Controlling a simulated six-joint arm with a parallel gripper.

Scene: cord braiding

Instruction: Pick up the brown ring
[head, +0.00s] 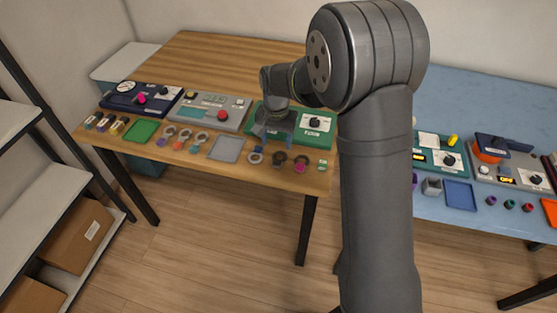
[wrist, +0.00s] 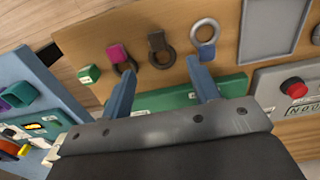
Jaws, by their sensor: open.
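The brown ring (wrist: 158,52) lies on the wooden table near its front edge, with a dark brown tab on it. In the head view the brown ring (head: 279,159) is the middle one of three rings in a row. My gripper (wrist: 160,68) is open and empty. In the wrist view its two blue fingers point towards the ring, with the ring roughly between and beyond their tips, apart from them. In the head view my gripper (head: 272,134) is over the green device, behind the ring row.
A ring with a blue tab (wrist: 203,38) and a dark ring with a magenta tab (wrist: 120,58) flank the brown ring. The green device (head: 315,125) stands behind them. A grey tray (head: 226,149) lies to the left. Bare wood separates the rings.

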